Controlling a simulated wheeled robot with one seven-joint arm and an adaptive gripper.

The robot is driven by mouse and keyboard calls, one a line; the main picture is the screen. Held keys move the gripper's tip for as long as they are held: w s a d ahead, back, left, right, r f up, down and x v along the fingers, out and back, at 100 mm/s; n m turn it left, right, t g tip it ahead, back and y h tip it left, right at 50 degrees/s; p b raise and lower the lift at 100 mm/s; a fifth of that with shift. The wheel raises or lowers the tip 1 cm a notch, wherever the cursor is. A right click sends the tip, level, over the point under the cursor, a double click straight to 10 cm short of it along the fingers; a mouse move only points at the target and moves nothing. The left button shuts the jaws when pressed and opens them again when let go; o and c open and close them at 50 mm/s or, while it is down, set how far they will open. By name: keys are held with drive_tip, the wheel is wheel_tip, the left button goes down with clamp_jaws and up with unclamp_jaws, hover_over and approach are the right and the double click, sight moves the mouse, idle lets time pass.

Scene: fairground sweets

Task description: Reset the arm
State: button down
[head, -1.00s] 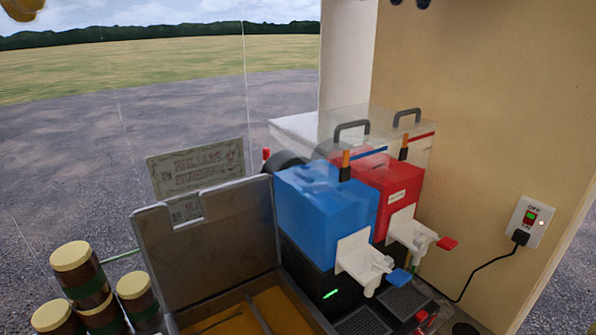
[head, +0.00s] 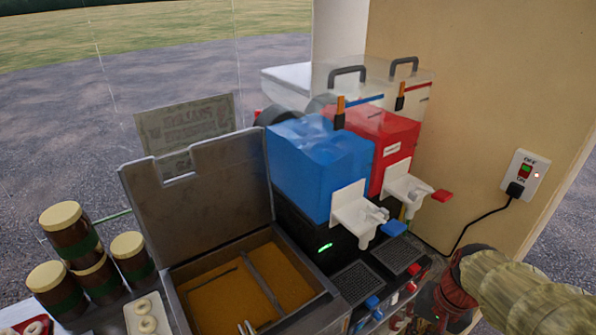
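A tan, ribbed arm segment, which looks like mine, reaches in from the lower right corner of the head view. It ends in a dark red part that points down to the bottom edge, in front of the slush machine's base. No gripper fingers can be made out, so what my gripper holds, if anything, is hidden.
A slush machine with a blue tank (head: 318,170) and a red tank (head: 380,135) stands in the middle. Left of it is an open-lidded fryer (head: 200,195) with golden oil. Several jars (head: 65,230) and a tray of doughnuts (head: 148,318) stand further left. A wall switch (head: 525,178) is at right.

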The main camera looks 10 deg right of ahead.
drive_tip(key=a+r+n+t+h+b, duration=0.1)
drive_tip(key=a+r+n+t+b, duration=0.2)
drive_tip(key=a+r+n, duration=0.5)
drive_tip(key=shift+w+a+r+n+t+b, duration=0.35)
drive_tip(key=shift+a+r+t, duration=0.3)
drive_tip(key=shift+a, duration=1.9)
